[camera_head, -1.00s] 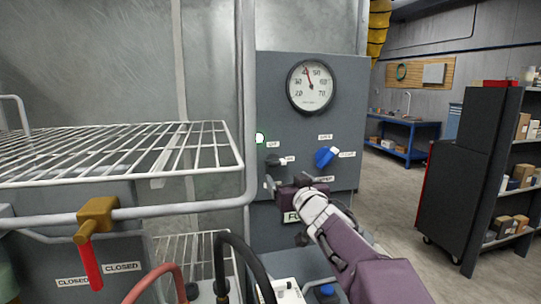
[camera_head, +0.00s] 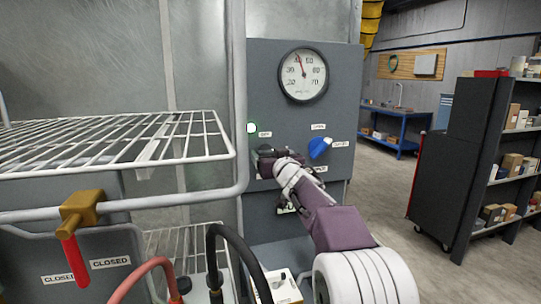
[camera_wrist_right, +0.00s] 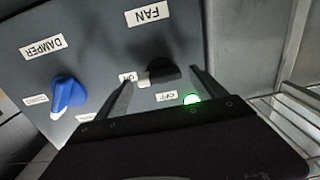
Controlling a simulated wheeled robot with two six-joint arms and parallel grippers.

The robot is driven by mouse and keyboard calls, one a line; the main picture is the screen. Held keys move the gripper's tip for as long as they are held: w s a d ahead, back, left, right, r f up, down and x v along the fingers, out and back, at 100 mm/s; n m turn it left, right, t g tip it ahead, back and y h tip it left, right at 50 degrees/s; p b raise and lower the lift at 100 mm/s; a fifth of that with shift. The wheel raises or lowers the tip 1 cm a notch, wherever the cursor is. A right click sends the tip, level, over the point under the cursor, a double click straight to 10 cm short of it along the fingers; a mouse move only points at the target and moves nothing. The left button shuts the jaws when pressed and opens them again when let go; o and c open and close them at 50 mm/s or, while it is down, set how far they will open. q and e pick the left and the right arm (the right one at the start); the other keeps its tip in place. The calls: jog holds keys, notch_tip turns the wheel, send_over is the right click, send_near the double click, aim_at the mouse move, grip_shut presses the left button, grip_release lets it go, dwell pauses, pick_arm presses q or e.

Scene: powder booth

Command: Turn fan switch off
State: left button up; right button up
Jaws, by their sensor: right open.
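The fan switch is a small black knob with a light pointer tip, seen upside down in the right wrist view (camera_wrist_right: 162,72) under the FAN label (camera_wrist_right: 148,14). Its pointer tip is towards the partly covered ON label; the OFF label (camera_wrist_right: 168,96) is apart from the tip. My right gripper (camera_wrist_right: 160,78) is open, with one finger on each side of the knob; I cannot tell whether they touch it. In the head view my right gripper (camera_head: 266,158) is at the grey panel (camera_head: 262,85) and hides most of the switch. My left gripper is not in view.
A green light (camera_head: 252,127) glows beside the switch. The blue damper knob (camera_head: 319,148) is to the right, a round gauge (camera_head: 303,75) above. A wire rack (camera_head: 120,140), a pipe and a red-handled valve (camera_head: 76,258) stand at left.

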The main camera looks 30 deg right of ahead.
jog(key=c, duration=1.4)
jog(key=shift+o, duration=0.2)
